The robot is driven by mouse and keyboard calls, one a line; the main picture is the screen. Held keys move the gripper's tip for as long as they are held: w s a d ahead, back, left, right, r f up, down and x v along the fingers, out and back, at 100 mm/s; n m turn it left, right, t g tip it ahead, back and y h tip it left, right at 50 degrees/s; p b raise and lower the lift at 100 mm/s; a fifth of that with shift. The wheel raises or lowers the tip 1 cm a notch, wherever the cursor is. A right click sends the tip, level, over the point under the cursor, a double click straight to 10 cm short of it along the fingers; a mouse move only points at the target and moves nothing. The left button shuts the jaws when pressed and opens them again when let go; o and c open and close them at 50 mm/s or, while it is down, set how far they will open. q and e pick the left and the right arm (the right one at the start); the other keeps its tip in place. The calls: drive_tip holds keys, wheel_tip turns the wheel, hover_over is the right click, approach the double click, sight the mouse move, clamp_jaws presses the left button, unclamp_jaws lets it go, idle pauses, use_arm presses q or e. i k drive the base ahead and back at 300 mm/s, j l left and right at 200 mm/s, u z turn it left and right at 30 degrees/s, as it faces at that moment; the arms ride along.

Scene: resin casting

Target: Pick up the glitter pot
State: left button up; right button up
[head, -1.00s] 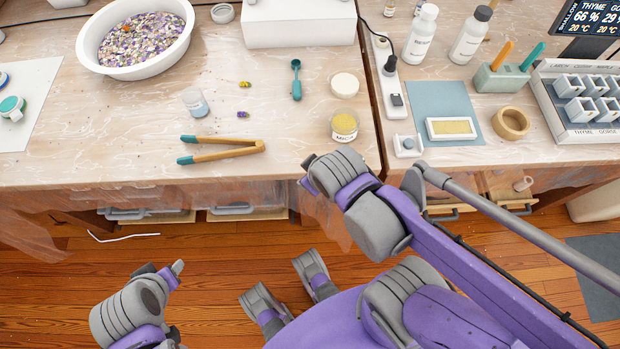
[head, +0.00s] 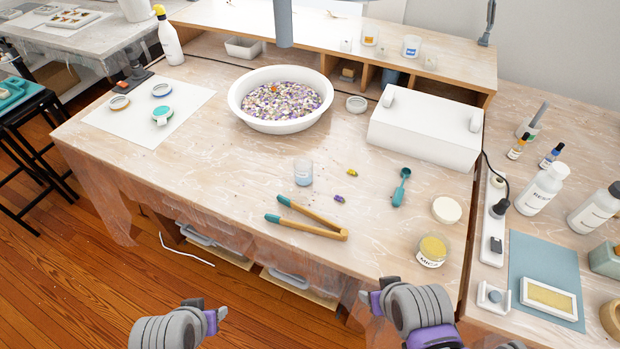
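No label in view clearly reads glitter. A small clear pot with pale blue contents (head: 303,173) stands upright on the table, behind the wooden tongs (head: 312,224). A clear pot with gold contents (head: 431,252) stands near the front right; its label seems to read MICA. I cannot tell for sure which is the glitter pot. My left gripper (head: 212,315) is low in front of the table, apart from everything on it. My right gripper (head: 370,302) is just off the front edge, left of and nearer than the gold pot. Neither visibly holds anything; their finger gaps are unclear.
A white bowl of colourful chips (head: 281,99) stands at the back, beside a white box (head: 427,131). A teal scoop (head: 401,187) and a round white lid (head: 446,210) lie on the right. A white sheet (head: 148,112) carries several small round items. The front left tabletop is clear.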

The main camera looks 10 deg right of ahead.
sight(304, 165)
drive_tip(key=z, duration=2.55)
drive_tip(key=u, duration=2.4)
drive_tip(key=k+l+u, duration=0.1)
drive_tip(key=l+u, duration=0.2)
drive_tip(key=k+l+u, duration=0.15)
drive_tip(key=l+u, duration=0.15)
drive_tip(key=l, duration=0.25)
drive_tip(key=i+j, duration=0.3)
drive_tip(key=i, duration=0.15)
